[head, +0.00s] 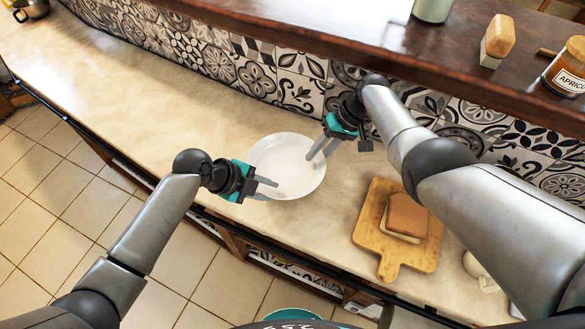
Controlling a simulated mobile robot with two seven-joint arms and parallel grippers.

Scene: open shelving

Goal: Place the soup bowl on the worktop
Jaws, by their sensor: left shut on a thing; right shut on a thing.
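The soup bowl (288,160) is white and round, seen from above over the worktop (200,108), between my two grippers. My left gripper (270,190) is shut on the bowl's rim at its lower left. My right gripper (316,154) is shut on the rim at its upper right. The bowl looks level and empty. I cannot tell whether its base touches the worktop or is slightly above it.
A wooden board (366,232) with a sandwich-like block (407,216) lies to the right of the bowl. A dark wooden shelf (350,48) runs above the tiled wall, holding an apricot jar (568,72). The worktop left of the bowl is clear.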

